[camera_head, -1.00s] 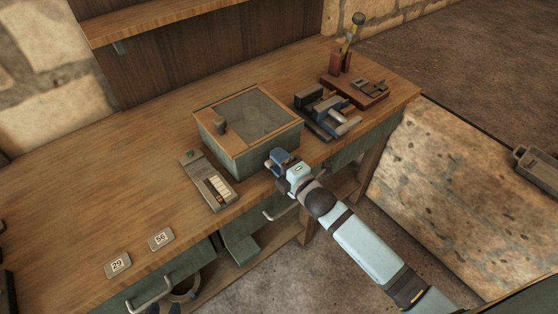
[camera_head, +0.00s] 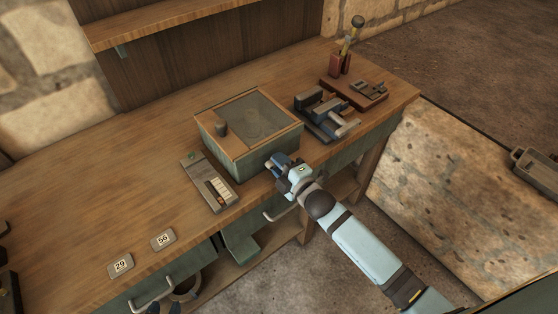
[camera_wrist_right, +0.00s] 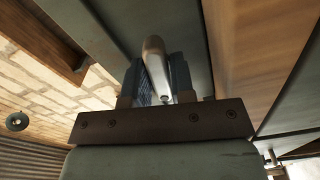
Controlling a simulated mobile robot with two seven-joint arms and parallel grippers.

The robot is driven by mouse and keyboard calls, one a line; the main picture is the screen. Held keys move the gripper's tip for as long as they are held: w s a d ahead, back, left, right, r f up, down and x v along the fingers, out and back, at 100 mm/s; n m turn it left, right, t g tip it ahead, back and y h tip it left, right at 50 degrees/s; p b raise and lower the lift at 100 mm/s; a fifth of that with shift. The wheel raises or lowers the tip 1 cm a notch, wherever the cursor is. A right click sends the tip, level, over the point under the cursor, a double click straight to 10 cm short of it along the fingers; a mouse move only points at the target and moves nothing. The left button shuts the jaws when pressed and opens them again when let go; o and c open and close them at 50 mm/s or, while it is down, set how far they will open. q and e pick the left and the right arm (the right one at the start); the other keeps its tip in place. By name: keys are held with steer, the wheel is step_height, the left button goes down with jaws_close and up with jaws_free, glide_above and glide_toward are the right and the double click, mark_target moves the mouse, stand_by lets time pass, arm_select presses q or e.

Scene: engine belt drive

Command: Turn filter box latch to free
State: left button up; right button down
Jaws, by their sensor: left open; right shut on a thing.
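The filter box (camera_head: 219,150) is a green box with a wood-framed mesh lid and a dark knob on top. It stands on the bench in the head view. My right gripper (camera_head: 279,163) is at its front face, near the lower right. In the right wrist view my right gripper (camera_wrist_right: 160,82) is shut on a rounded metal lever, the latch (camera_wrist_right: 154,58), which leans slightly against the green face (camera_wrist_right: 110,25). In the head view the fingers hide the latch.
A small device with pale keys (camera_head: 217,189) lies left of the box. A vise-like tool (camera_head: 325,118) and a wooden tray (camera_head: 372,99) stand to the right. Number plates (camera_head: 163,239) lie at the front left. Drawer handles (camera_head: 150,297) stick out below the bench edge.

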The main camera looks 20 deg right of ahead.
steer(key=m+p, duration=0.1)
steer(key=m, duration=0.1)
steer(key=shift+r+m, duration=0.15)
steer(key=shift+m, duration=0.25)
steer(key=m+p, duration=0.3)
steer(key=m, duration=0.3)
steer(key=m+p, duration=0.1)
steer(key=m, duration=0.5)
steer(key=shift+p, duration=0.35)
steer(key=shift+m, duration=0.3)
steer(key=shift+f, duration=0.2)
steer(key=c, duration=1.1)
jaws_free()
steer(key=shift+o, duration=0.2)
